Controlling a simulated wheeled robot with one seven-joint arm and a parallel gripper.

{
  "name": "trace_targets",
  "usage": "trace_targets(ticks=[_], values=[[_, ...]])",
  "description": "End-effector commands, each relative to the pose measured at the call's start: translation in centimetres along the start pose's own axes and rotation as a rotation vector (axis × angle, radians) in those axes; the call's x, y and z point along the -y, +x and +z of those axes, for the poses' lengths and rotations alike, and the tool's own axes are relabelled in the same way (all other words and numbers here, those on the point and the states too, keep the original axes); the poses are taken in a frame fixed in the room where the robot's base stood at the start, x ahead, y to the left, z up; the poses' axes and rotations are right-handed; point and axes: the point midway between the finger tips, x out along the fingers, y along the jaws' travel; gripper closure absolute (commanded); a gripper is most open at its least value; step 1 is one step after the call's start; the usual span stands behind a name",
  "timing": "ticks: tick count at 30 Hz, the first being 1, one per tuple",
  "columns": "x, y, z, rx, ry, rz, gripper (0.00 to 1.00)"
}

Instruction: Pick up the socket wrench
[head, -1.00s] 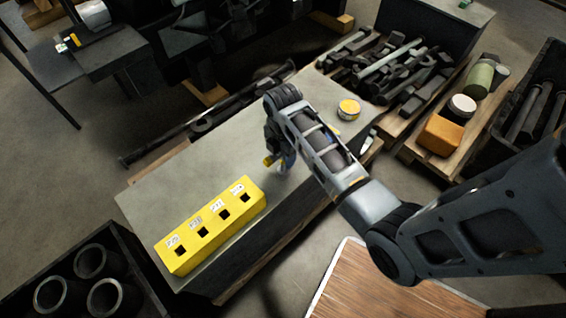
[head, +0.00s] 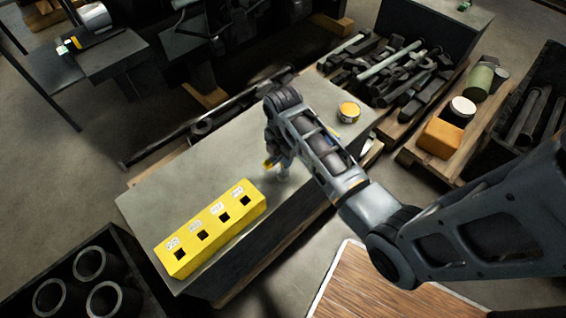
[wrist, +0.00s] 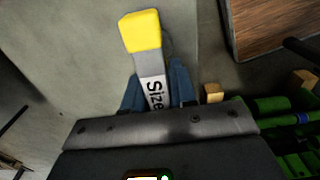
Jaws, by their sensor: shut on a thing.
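The socket wrench (wrist: 151,65) shows in the wrist view as a grey handle with a yellow end and the printed word "Size". My gripper (wrist: 158,92) has its blue fingers on either side of the handle and is shut on it. The rest of the wrench is hidden behind the fingers and wrist. I cannot tell whether the wrench touches the bench.
A yellow block with several labelled square holes (head: 213,228) lies on the bench's near-left part. A yellow-topped tin (head: 348,110) stands at the far right. A pallet of dark metal parts (head: 395,72) lies beyond. A crate of pipes (head: 90,285) stands at lower left.

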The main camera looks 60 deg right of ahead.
Motion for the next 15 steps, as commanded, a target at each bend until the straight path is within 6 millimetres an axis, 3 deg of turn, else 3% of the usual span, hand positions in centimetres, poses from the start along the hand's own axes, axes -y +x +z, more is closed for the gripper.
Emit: trace_targets(ticks=[8, 13, 15], values=[[-0.1, -1.2, 0.0, 0.001, 0.0, 0.004, 1.0], [-0.2, -3.9, 0.0, 0.001, -0.001, 0.006, 1.0], [0.6, -4.8, 1.2, 0.001, 0.005, 0.003, 1.0]])
